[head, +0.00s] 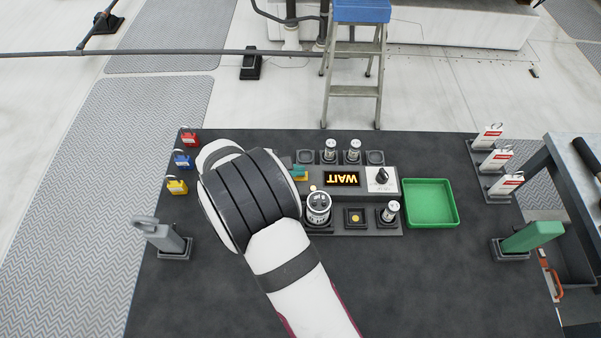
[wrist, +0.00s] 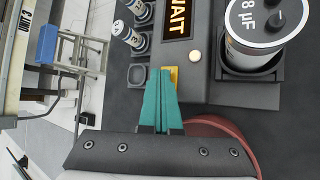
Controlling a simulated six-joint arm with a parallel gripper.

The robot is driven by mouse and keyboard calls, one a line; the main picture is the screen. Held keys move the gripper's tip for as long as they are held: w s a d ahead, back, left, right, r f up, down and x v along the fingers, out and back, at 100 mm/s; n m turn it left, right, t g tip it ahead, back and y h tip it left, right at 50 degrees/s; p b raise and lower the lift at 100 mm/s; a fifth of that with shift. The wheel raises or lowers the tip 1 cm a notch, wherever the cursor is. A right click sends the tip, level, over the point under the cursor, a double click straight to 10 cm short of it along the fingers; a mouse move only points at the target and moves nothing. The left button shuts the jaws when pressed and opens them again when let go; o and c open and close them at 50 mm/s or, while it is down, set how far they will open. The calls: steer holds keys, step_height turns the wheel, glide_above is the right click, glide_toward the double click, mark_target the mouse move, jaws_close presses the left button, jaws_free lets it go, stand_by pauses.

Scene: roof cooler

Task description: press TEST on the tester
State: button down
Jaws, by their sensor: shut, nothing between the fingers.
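The tester (head: 343,193) is a grey box in the middle of the dark mat. Its display (head: 342,179) reads WAIT, and the display (wrist: 176,18) also shows in the wrist view. A yellow button (wrist: 174,77) sits at the tester's edge, partly covered by my fingers; no TEST label is readable. A round pale lamp or knob (wrist: 195,56) is beside it. My gripper (wrist: 161,72) is shut, with teal fingers whose tips overlap the button in view; I cannot tell whether they touch it. My arm hides the tester's left end in the head view.
A large capacitor (head: 318,208) stands in a socket close to my gripper, with small ones (head: 353,151) around the tester. A green tray (head: 431,203) is right of it. Padlocks (head: 177,187) line the left, white tags (head: 502,158) the right. The front of the mat is clear.

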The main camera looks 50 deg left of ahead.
steer(key=shift+r, duration=0.75)
steer(key=shift+r, duration=2.55)
steer(key=shift+d, duration=0.1)
